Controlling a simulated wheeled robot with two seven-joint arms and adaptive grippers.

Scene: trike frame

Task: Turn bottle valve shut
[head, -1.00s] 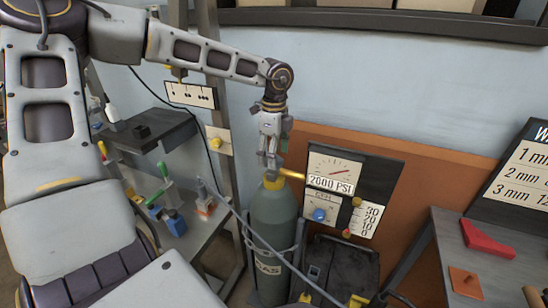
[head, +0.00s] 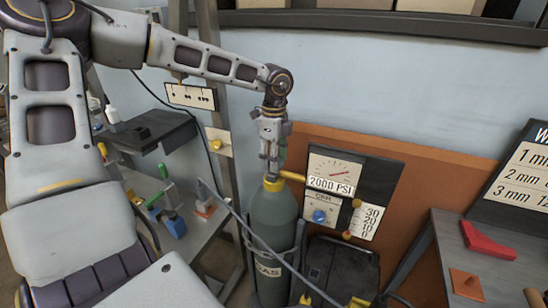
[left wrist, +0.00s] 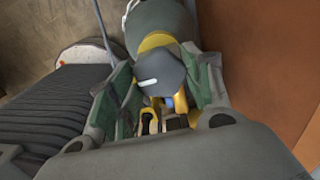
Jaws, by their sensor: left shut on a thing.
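The grey-green gas bottle (head: 272,220) stands upright in its holder in the head view. A yellow neck (head: 274,184) is on its top. My left gripper (head: 271,166) points down onto the valve at the bottle's top. In the left wrist view, the round dark valve knob (left wrist: 160,77) with a white mark lies between the two fingers of my left gripper (left wrist: 162,90). The fingers are shut on the knob. The bottle (left wrist: 160,20) and yellow neck (left wrist: 156,42) show behind the knob. My right gripper is not in view.
A gauge panel (head: 380,172) reading 2000 PSI stands right of the bottle, before an orange-brown board (head: 440,180). A shelf with tools (head: 170,215) is at left. A table with a red piece (head: 486,240) is at right. A dark cart (head: 342,268) stands close to the bottle.

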